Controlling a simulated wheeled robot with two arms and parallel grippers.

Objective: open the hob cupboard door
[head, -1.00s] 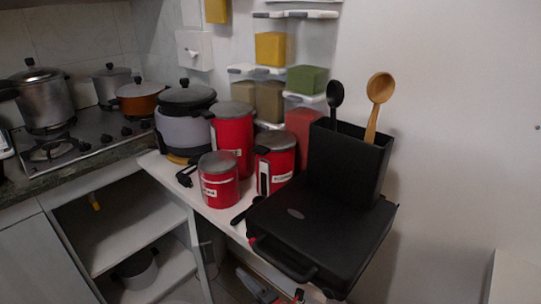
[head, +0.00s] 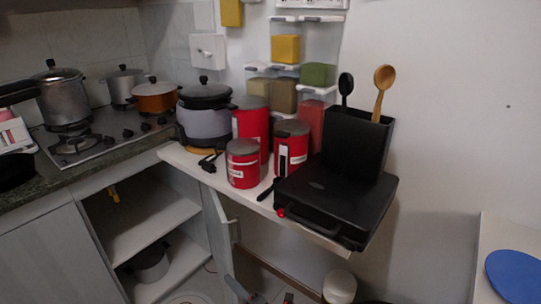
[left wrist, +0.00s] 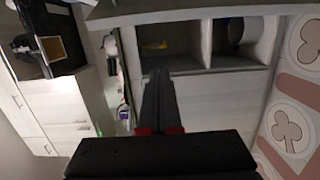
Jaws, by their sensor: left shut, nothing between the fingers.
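The hob cupboard (head: 130,215) stands open below the hob, with its inside shelves showing. Its pale door (head: 220,232) is swung out at the right side of the opening and seen nearly edge-on, with a bar handle on it. My left gripper (head: 237,290) shows only in part at the bottom edge of the head view, low near the door. In the left wrist view, its fingers (left wrist: 158,88) are shut and empty, with the open cupboard (left wrist: 205,45) beyond them. I cannot tell whether the fingers touch the door. My right gripper is not in view.
A white shelf (head: 190,165) carries a cooker, red canisters (head: 243,165) and a black grill (head: 335,205) above the door's right side. A pot (head: 150,263) sits inside the cupboard. A hob (head: 95,140) with pots is on the counter. A blue plate (head: 515,274) lies at right.

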